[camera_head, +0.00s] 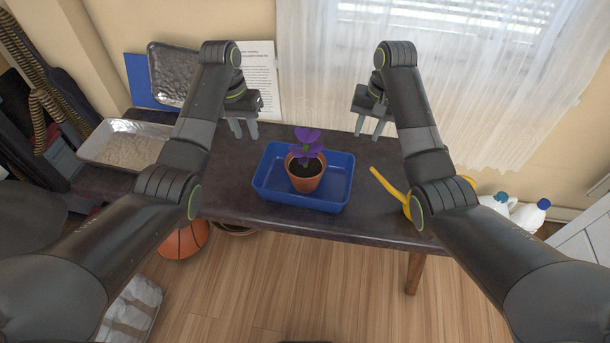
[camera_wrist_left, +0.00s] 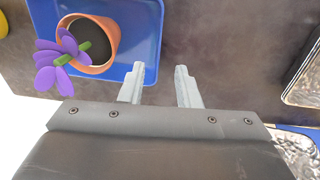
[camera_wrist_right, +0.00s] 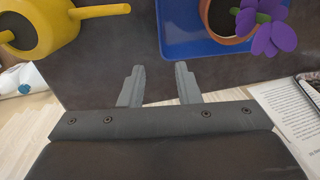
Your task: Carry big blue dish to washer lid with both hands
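The big blue dish (camera_head: 330,204) is a rectangular tray on the dark table, holding a terracotta pot (camera_head: 305,181) with a purple flower. My left gripper (camera_head: 245,135) is open and empty above the table, to the left of and behind the dish. My right gripper (camera_head: 370,134) is open and empty, to the right of and behind the dish. The dish also shows in the left wrist view (camera_wrist_left: 140,22), near the fingers, and in the right wrist view (camera_wrist_right: 180,30). Neither gripper visibly touches it. I cannot make out a washer lid.
A yellow watering can (camera_head: 393,188) stands to the right of the dish, partly behind my right arm. A metal tray (camera_head: 128,143) lies at the left. A printed sheet (camera_head: 262,75) leans at the wall. White bottles (camera_head: 530,214) and a basketball (camera_head: 184,241) are beyond the table's edges.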

